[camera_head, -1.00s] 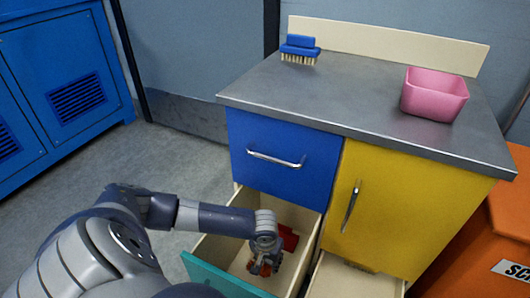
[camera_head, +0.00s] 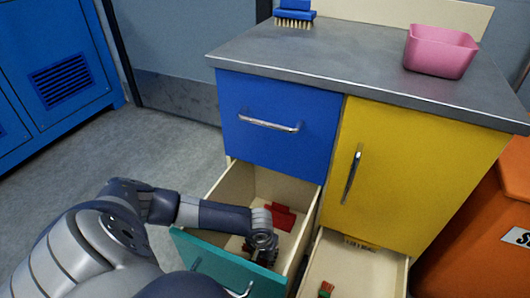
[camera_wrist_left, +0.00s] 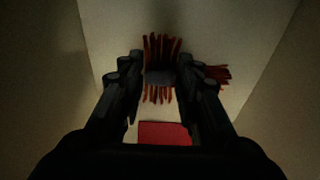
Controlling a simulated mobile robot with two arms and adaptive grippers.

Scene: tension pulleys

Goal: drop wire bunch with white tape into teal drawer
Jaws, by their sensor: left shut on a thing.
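The teal drawer (camera_head: 226,262) is pulled open below a blue drawer. My left gripper (camera_head: 262,252) reaches down inside it. In the left wrist view, my left gripper (camera_wrist_left: 160,88) is shut on a wire bunch (camera_wrist_left: 160,52) with reddish-brown wires fanning out at both ends. The band around its middle looks grey in the dim light, so I cannot tell its true colour. Another reddish-brown bunch (camera_wrist_left: 217,74) shows just right of the fingers. Whether the held bunch touches the drawer floor is unclear. My right gripper is not in view.
A red item (camera_head: 282,217) lies in the teal drawer; red also shows in the wrist view (camera_wrist_left: 165,132). An open lower drawer (camera_head: 335,262) at right holds a small red and green item (camera_head: 326,289). The counter holds a pink bin (camera_head: 440,52) and a blue brush (camera_head: 295,14).

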